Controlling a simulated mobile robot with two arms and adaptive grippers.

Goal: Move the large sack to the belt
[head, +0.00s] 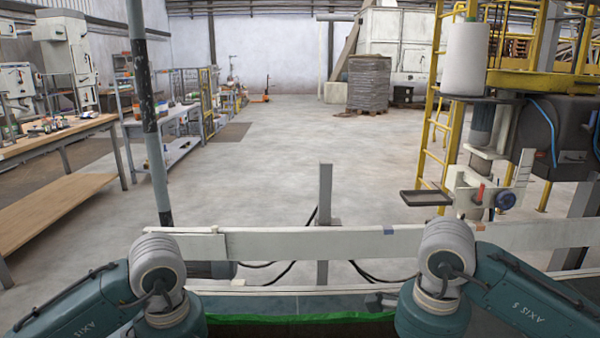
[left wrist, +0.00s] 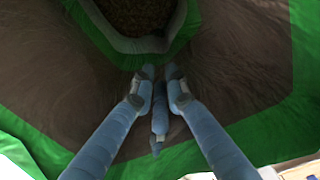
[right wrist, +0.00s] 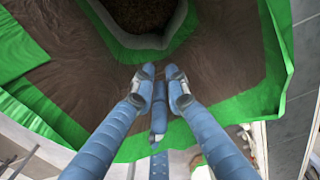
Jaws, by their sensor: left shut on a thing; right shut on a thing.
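The large sack is brown with green bands, and its green edge (head: 290,319) shows at the bottom of the head view. In the left wrist view its brown side (left wrist: 235,50) surrounds an open mouth with dark pellets inside; the right wrist view shows the same mouth and sack wall (right wrist: 215,65). My left gripper (left wrist: 160,72) is shut on the sack near the mouth's rim. My right gripper (right wrist: 160,72) is also shut on the sack near the rim. In the head view both grippers are hidden below the wrists. What is under the sack is hidden.
A long pale rail (head: 330,240) crosses in front of me, with a grey post (head: 324,210) behind it. A dark pole (head: 150,120) stands at left. A bagging machine with a yellow frame (head: 440,120) stands at right. The floor beyond is open.

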